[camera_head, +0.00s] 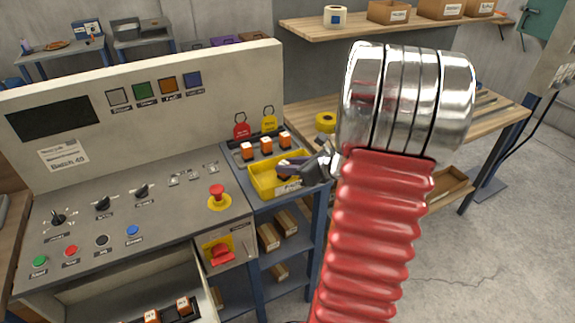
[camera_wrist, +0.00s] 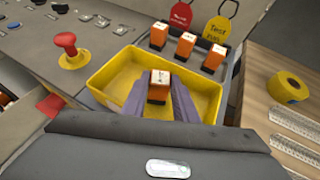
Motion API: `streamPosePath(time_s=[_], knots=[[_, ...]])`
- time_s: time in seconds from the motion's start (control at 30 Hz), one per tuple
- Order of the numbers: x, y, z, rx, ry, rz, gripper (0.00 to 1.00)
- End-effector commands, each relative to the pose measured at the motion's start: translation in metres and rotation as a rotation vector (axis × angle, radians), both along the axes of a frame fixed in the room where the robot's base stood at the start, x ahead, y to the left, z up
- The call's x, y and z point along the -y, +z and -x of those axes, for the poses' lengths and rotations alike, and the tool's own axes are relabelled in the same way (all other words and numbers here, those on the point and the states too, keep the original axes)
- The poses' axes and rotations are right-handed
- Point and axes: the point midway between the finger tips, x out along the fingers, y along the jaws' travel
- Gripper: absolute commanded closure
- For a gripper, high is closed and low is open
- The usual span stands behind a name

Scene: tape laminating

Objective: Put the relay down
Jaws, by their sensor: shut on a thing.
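My gripper (camera_wrist: 158,98) is shut on an orange relay with a pale top (camera_wrist: 159,80), held upright between its two grey-purple fingers. The relay is over or inside the yellow bin (camera_wrist: 97,82); I cannot tell whether it touches the bin's floor. In the head view my gripper (camera_head: 284,168) reaches from the right over the yellow bin (camera_head: 262,187), and the held relay cannot be made out there. Three more orange relays stand in a row just behind the bin, such as the middle one (camera_head: 266,143).
Red (camera_head: 240,128) and yellow (camera_head: 269,119) tags stand behind the relay row. A red emergency knob (camera_head: 217,193) is left of the bin. An open drawer (camera_head: 205,300) with relays sits below the panel. A yellow tape roll (camera_wrist: 287,87) lies on the wooden bench at right.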

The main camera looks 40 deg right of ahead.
Motion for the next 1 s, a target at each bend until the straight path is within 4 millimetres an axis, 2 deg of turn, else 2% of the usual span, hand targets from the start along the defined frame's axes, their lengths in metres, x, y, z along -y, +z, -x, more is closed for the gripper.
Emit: streamPosePath(time_s=[0.13,0.17,0.4,0.73,0.9,1.0], knots=[[0.0,-0.003,0.0,0.001,0.0,0.0,0.97],[0.0,-0.003,0.0,0.001,-0.001,0.0,0.73],[0.0,-0.003,0.0,0.0,-0.001,0.0,0.56],[0.0,-0.001,0.0,0.0,0.0,0.001,0.55],[0.0,0.011,0.0,0.002,-0.001,0.002,0.55],[0.003,0.018,0.014,0.002,-0.003,0.003,0.55]])
